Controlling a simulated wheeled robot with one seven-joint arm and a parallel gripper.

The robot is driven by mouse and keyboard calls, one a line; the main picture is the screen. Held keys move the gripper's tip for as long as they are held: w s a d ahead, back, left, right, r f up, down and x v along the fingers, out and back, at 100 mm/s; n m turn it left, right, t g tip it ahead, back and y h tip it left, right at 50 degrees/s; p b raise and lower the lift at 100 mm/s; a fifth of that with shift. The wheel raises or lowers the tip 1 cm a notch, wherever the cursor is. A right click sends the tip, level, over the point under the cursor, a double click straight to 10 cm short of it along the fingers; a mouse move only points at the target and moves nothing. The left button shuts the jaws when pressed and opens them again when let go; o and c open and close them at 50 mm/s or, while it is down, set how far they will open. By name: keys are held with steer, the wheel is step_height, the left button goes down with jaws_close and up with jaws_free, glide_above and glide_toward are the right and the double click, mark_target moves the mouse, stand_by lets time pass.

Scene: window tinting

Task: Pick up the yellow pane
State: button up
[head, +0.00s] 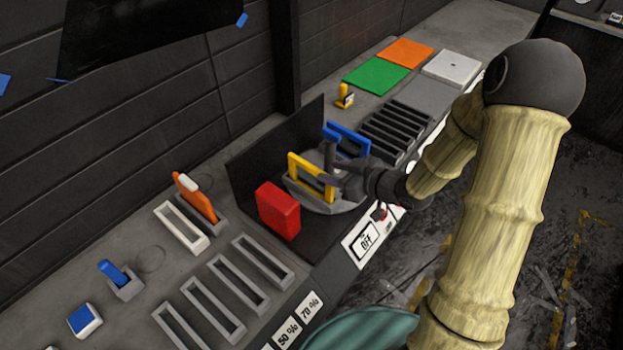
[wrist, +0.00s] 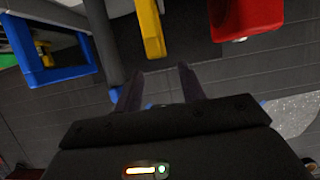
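The yellow pane (head: 294,166) is a yellow-framed piece standing upright in a round grey holder (head: 347,207), between a blue-framed pane (head: 346,132) and a red block (head: 278,211). My gripper (head: 330,165) is at the right end of the yellow frame and partly covers it. In the wrist view, the gripper (wrist: 160,73) has its two dark fingers apart with nothing visibly held between them. The yellow frame (wrist: 151,28) shows just beyond the fingertips, roughly in line with the gap. Whether a finger touches it I cannot tell.
A dark upright panel (head: 262,150) stands behind the holder. Empty slotted racks (head: 225,290) lie front left, and more dark slots (head: 398,128) lie to the right. Green (head: 375,77), orange (head: 405,52) and white (head: 451,68) squares lie at the back. An OFF label (head: 365,243) is on the front edge.

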mark_target(313, 167)
steer(key=shift+w+a+f, duration=0.25)
steer(key=shift+w+a, duration=0.15)
steer(key=shift+w, duration=0.05)
steer(key=shift+s+a, duration=0.1)
steer(key=shift+w+a+f+p, duration=0.1)
steer(key=shift+w+a+p, duration=0.1)
steer(key=shift+a+p, duration=0.15)
steer(key=p+x, duration=0.1)
steer(key=x, duration=0.3)
steer(key=shift+w+a+f, duration=0.1)
jaws_close()
